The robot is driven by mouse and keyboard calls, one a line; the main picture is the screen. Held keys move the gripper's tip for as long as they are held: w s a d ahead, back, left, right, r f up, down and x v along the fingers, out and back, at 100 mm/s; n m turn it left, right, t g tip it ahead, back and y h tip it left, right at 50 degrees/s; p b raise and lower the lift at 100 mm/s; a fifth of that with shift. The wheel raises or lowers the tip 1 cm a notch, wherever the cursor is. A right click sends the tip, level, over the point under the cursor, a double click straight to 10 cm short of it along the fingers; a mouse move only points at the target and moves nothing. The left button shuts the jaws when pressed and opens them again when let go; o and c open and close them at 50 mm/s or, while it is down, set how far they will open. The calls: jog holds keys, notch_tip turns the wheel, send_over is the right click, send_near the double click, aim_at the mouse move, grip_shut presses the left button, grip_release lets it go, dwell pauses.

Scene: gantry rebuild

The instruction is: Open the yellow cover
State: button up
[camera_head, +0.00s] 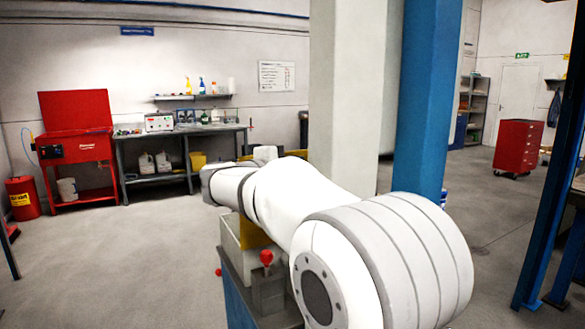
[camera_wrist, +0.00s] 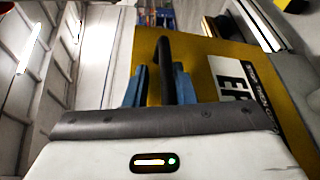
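The yellow cover (camera_wrist: 205,55) fills the middle of the wrist view, with a white label with black letters (camera_wrist: 240,82) on its right part. A dark bar-shaped handle (camera_wrist: 166,60) stands out from the cover. My gripper (camera_wrist: 160,80) has two blue fingers, set apart, with the handle between them. Yellow shows between the left finger and the handle; the right finger looks close to it, and I cannot tell whether they touch. In the head view my arm hides the gripper and most of the yellow part (camera_head: 252,234).
A grey and blue stand with a red knob (camera_head: 266,257) is below my arm. A blue column (camera_head: 425,100) and a pale column (camera_head: 342,80) rise behind it. A red cabinet (camera_head: 518,147) stands at the right. The floor at the left is clear.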

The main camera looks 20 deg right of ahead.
jog(key=shift+o, duration=0.8)
jog(key=shift+s+a, duration=0.1)
jog(key=shift+a, duration=0.05)
jog(key=v, duration=0.7)
jog(key=shift+a+r, duration=0.15)
jog(key=shift+a, duration=0.25)
jog(key=shift+s+a, duration=0.1)
jog(key=shift+s, duration=0.1)
jog(key=b+v, duration=0.1)
jog(key=v, duration=0.7)
jog(key=shift+s+a+f, duration=0.25)
jog(key=shift+a+f, duration=0.1)
jog(key=shift+f, duration=0.1)
